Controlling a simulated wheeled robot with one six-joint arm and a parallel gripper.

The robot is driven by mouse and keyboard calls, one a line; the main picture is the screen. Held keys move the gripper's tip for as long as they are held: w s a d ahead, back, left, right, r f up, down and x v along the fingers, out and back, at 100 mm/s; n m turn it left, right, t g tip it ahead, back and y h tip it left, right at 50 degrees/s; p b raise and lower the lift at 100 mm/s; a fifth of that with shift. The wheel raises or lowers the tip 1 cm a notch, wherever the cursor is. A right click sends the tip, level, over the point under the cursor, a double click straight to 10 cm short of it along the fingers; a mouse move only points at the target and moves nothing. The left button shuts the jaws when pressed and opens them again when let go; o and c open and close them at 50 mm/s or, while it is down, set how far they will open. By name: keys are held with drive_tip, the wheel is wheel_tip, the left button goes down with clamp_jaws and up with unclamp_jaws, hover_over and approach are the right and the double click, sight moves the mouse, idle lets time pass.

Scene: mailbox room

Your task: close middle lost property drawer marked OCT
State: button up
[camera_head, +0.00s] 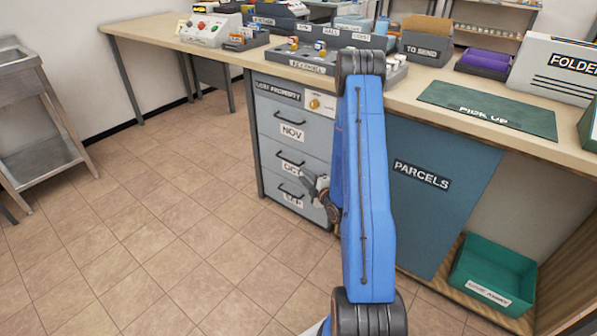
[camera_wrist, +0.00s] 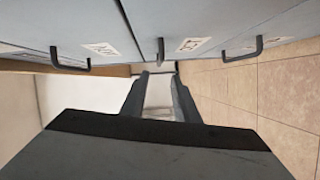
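The middle drawer marked OCT (camera_head: 283,152) is in the grey lost property cabinet under the counter, between the NOV drawer (camera_head: 272,122) and the SEP drawer (camera_head: 281,188). Its front looks about level with the others; I cannot tell any small gap. Part of its right side is hidden by my gripper and arm. My gripper (camera_head: 312,188) is low in front of the cabinet, near the right part of the OCT and SEP fronts. In the wrist view my gripper (camera_wrist: 160,78) has its fingers apart with nothing held, and the OCT handle (camera_wrist: 160,50) shows just beyond the fingertips.
The counter (camera_head: 405,92) overhangs the drawers. The tiled floor (camera_head: 170,240) to the left is clear up to a metal sink stand (camera_head: 45,165).

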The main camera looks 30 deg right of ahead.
drive_tip(key=shift+s, duration=1.1)
drive_tip(key=shift+r, duration=0.1)
drive_tip(key=s+a+r+m+g+h, duration=0.15)
drive_tip(key=a+r+m+g, duration=0.35)
drive_tip(key=r, duration=0.6)
drive_tip(key=s+a+r+m+g, duration=0.25)
drive_tip(key=a+r, duration=0.35)
drive_tip(key=r, duration=0.4)
drive_tip(key=s+a+r+m+g, duration=0.1)
drive_tip(key=s+a, duration=0.4)
drive_tip(key=s, duration=0.6)
drive_tip(key=s+a+r+m+g+y, duration=0.1)
drive_tip(key=s+a+r+m, duration=0.3)
drive_tip(key=s, duration=0.7)
drive_tip(key=s+a+r+m+g+y, duration=0.1)
drive_tip(key=s+a+r, duration=0.4)
drive_tip(key=s, duration=0.6)
drive_tip(key=shift+a+r+m+g, duration=0.3)
drive_tip(key=shift+a+m+g, duration=0.15)
drive_tip(key=shift+m+g, duration=0.45)
drive_tip(key=shift+w, duration=0.1)
